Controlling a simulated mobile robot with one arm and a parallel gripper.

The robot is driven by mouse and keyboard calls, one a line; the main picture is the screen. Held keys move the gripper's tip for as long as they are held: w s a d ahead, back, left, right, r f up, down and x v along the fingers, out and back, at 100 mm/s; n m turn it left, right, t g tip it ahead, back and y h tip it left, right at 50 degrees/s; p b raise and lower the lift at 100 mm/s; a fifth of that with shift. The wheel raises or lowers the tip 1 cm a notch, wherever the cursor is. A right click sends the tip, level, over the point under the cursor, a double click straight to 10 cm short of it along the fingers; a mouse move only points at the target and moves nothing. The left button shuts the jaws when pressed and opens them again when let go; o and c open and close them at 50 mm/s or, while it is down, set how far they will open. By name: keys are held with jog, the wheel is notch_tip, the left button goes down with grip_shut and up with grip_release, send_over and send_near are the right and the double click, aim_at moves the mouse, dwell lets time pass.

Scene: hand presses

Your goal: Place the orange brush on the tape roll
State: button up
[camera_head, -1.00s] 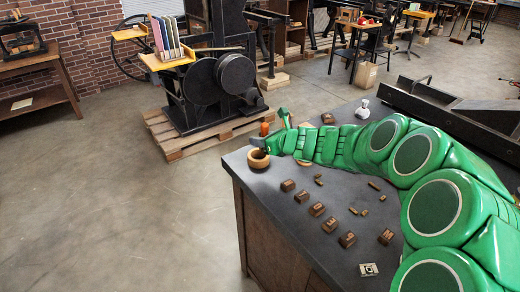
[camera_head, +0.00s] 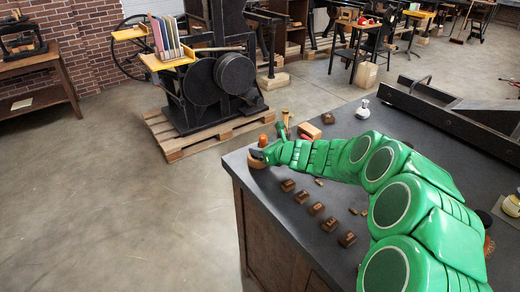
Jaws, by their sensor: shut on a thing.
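The orange brush (camera_head: 263,139) shows as a small orange part sticking up at my gripper, near the far left corner of the dark table. My gripper (camera_head: 261,152) is at the end of my green arm, shut on the brush. The tan tape roll (camera_head: 256,163) lies on the table corner right under my gripper, and the gripper hides much of it. The lower part of the brush is hidden, so I cannot tell whether it touches the roll.
Several wooden letter blocks (camera_head: 316,208) lie in front of my arm on the table (camera_head: 410,140). A wooden block (camera_head: 309,131) and a white bottle (camera_head: 362,110) stand behind it. A long dark press bed (camera_head: 450,110) fills the back right. The table's left edge is close.

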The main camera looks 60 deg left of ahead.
jog(key=o, duration=1.1)
jog(key=shift+f, duration=0.1)
jog(key=shift+w+d+r, duration=0.15)
jog(key=shift+d+r, duration=0.2)
jog(key=shift+d, duration=0.15)
jog(key=v, duration=1.1)
